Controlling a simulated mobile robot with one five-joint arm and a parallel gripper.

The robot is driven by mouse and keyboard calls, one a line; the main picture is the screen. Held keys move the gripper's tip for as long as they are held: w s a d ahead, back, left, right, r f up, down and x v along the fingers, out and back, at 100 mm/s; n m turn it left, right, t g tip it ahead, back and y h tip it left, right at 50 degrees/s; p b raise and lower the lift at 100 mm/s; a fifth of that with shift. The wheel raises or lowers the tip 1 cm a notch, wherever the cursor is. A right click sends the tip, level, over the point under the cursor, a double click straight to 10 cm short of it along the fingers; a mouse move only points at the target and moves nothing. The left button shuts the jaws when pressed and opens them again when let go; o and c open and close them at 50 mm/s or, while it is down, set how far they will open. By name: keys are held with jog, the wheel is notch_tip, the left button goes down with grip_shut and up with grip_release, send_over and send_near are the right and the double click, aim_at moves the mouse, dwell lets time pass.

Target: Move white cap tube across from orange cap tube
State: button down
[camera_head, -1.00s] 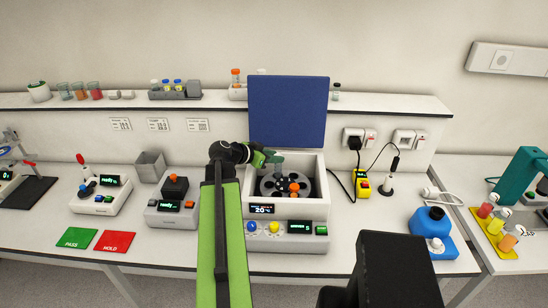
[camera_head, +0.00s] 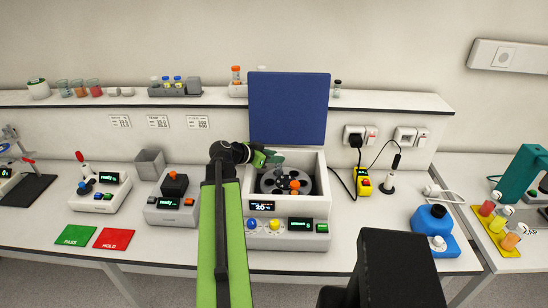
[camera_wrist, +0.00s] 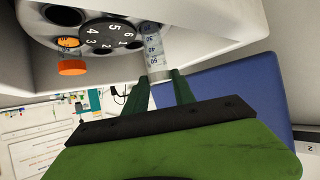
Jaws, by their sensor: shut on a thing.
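The centrifuge (camera_head: 288,212) stands open on the bench, its blue lid (camera_head: 288,108) raised. Its dark rotor (camera_head: 272,182) holds the orange cap tube, whose orange cap (camera_head: 294,185) shows near the hub; this cap also shows at the left in the wrist view (camera_wrist: 72,67). My gripper (camera_head: 272,158) is over the back of the bowl. In the wrist view my gripper (camera_wrist: 158,80) is shut on a clear, graduated tube (camera_wrist: 154,42), taken as the white cap tube. Its cap is mostly hidden between the fingers. Whether its far end is in a rotor hole, I cannot tell.
The raised lid stands close behind my gripper. A shelf (camera_head: 400,101) runs along the wall with a tube rack (camera_head: 175,90).

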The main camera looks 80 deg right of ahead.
aim_at(278, 168)
jog(key=shift+f+b, duration=1.75)
jog(key=shift+f, duration=0.05)
jog(key=c, duration=1)
grip_release()
jog(key=shift+o, duration=0.2)
